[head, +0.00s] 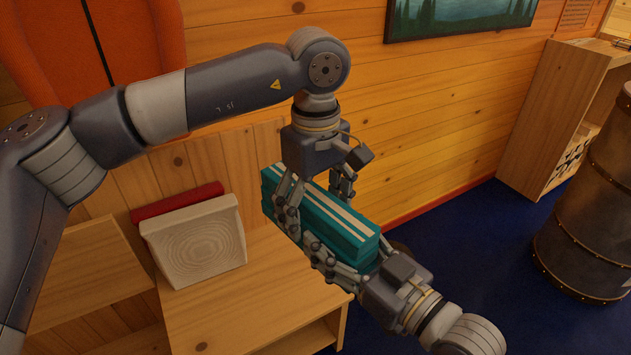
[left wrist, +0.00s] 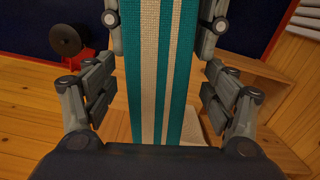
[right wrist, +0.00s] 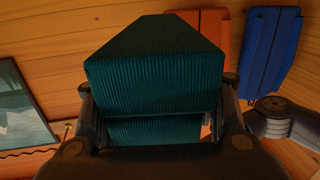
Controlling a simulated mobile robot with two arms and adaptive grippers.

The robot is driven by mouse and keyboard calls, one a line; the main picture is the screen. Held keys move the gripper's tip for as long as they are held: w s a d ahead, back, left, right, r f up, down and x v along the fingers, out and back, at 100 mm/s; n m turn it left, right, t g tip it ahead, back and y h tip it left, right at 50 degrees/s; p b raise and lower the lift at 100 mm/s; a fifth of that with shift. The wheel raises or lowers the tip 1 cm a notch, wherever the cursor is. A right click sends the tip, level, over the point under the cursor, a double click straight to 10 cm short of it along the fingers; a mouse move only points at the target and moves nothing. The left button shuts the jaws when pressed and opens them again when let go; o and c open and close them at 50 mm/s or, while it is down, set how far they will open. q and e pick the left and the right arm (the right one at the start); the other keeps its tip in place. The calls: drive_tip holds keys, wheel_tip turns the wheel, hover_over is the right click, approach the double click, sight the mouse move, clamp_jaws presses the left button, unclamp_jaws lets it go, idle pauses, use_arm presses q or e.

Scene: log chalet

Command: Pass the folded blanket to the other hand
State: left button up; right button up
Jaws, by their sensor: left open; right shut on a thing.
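The folded blanket (head: 335,221) is teal with cream stripes and is held in the air above the wooden bench. My right gripper (head: 335,262) is shut on its lower right end; the right wrist view shows the blanket's teal end (right wrist: 155,75) between the fingers. My left gripper (head: 315,200) is above the blanket, pointing down, with its fingers on either side of it. In the left wrist view the striped blanket (left wrist: 160,70) runs between the open left fingers, with gaps visible at both sides.
A wooden bench (head: 235,310) below carries a cream cushion-like block (head: 195,240) and a red item (head: 178,202). A dark barrel (head: 590,210) and a wooden shelf (head: 535,120) stand at right. The blue floor (head: 460,250) between is mostly clear.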

use_arm(q)
drive_tip(key=shift+f, duration=1.1)
drive_tip(key=c, duration=1.2)
use_arm(e)
drive_tip(key=o, duration=1.2)
drive_tip(key=shift+r, duration=0.1)
